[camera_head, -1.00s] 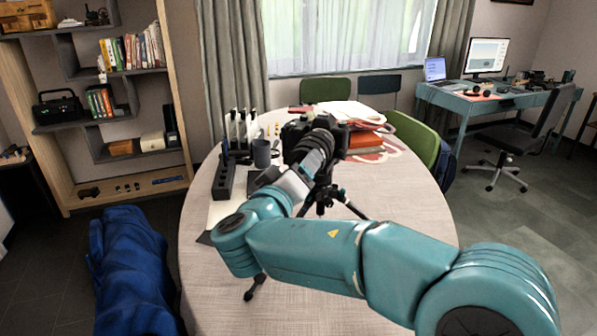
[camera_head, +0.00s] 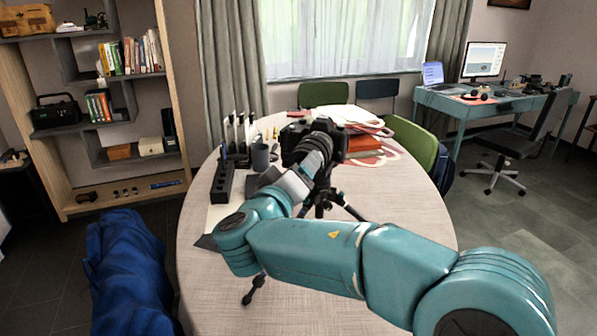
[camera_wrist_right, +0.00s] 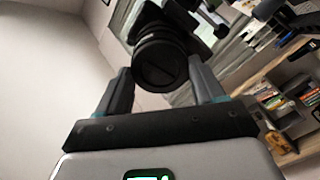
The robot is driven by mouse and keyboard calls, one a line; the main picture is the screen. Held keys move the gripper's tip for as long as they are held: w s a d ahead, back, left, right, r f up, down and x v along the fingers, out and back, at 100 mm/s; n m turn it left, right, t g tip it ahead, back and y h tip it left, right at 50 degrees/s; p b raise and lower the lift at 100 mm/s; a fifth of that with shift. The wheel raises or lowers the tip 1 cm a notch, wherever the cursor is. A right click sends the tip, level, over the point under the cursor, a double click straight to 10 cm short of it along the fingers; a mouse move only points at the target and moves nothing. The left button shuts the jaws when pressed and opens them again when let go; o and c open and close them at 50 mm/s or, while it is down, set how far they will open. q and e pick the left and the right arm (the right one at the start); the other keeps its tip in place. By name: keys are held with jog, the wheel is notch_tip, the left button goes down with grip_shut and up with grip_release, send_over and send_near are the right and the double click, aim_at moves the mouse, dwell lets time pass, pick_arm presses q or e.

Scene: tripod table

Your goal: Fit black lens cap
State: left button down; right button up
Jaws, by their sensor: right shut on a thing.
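A black camera (camera_head: 335,143) stands on a black tripod (camera_head: 322,200) on the round table. Its lens (camera_head: 312,152) points toward me, tilted down to the left. My right gripper (camera_head: 304,178) is at the front end of the lens. In the right wrist view, its two fingers (camera_wrist_right: 162,80) are on either side of a round black disc, the black lens cap (camera_wrist_right: 158,70). The gripper is shut on the cap, which lines up with the lens barrel (camera_wrist_right: 160,42) behind it. I cannot tell whether cap and lens touch. My left gripper is not in view.
The round table (camera_head: 370,225) also holds a dark block with slots (camera_head: 221,182), a grey mug (camera_head: 261,156), and red books (camera_head: 365,143) behind the camera. The table's right side is clear. A green chair (camera_head: 412,140) stands behind it.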

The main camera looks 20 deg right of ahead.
jog(key=o, duration=1.2)
jog(key=shift+o, duration=0.2)
jog(key=b+v, duration=0.4)
jog(key=v, duration=0.3)
